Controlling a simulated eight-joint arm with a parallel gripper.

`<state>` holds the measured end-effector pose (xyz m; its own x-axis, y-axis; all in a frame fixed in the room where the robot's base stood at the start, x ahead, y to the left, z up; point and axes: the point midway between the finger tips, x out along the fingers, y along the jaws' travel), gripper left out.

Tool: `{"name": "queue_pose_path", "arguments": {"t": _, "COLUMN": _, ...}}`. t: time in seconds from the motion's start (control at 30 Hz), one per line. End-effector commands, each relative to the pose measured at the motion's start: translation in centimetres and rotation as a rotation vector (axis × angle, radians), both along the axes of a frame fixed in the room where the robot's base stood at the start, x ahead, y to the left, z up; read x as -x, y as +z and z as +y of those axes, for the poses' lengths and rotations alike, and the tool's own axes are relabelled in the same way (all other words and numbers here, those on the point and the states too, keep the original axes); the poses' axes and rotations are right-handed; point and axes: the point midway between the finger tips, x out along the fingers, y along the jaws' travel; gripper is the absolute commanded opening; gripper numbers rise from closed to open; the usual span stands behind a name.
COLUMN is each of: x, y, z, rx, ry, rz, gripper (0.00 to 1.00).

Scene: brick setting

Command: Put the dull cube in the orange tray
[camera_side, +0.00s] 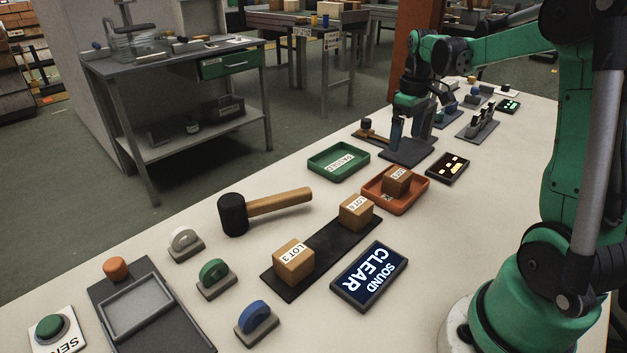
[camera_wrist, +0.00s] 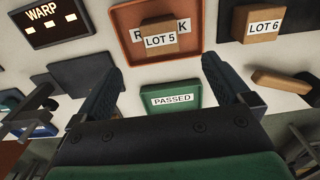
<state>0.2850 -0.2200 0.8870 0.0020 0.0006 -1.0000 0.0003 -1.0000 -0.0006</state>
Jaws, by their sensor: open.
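The orange tray (camera_side: 409,203) stands right of the green tray; in the wrist view the orange tray (camera_wrist: 126,46) has a label partly covered. A brown cube marked LOT 5 (camera_side: 397,181) sits inside it and also shows in the wrist view (camera_wrist: 158,36). Two similar cubes, LOT 3 (camera_side: 294,262) and one that reads LOT 6 in the wrist view (camera_wrist: 257,24), stand on a black strip (camera_side: 325,250); looks alone do not show which is dull. My gripper (camera_side: 406,140) is open and empty, behind the orange tray, above a dark pad; its fingers also show in the wrist view (camera_wrist: 162,68).
A green PASSED tray (camera_side: 338,162) lies left of the orange one. A screen reading SOUND CLEAR (camera_side: 370,275) is in front; a smaller WARP screen (camera_side: 447,168) is at right.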

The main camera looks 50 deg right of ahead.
Motion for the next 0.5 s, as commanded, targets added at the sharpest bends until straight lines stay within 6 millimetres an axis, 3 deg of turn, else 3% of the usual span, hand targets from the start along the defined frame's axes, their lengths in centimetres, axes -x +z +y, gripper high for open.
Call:
{"name": "queue_pose_path", "arguments": {"t": 0.17, "x": 0.0, "y": 1.4, "z": 0.4, "rx": 0.004, "ry": 0.002, "rz": -0.005, "gripper": 0.97}}
{"name": "queue_pose_path", "arguments": {"t": 0.27, "x": -0.4, "y": 2.1, "z": 2.1, "rx": 0.026, "ry": 0.007, "rz": -0.038, "gripper": 0.97}}
{"name": "queue_pose_path", "arguments": {"t": 0.37, "x": -0.8, "y": 3.0, "z": 5.7, "rx": 0.064, "ry": 0.013, "rz": -0.112, "gripper": 0.97}}
{"name": "queue_pose_path", "arguments": {"t": 0.5, "x": -0.4, "y": 3.6, "z": 12.0, "rx": 0.098, "ry": 0.015, "rz": -0.274, "gripper": 0.97}}
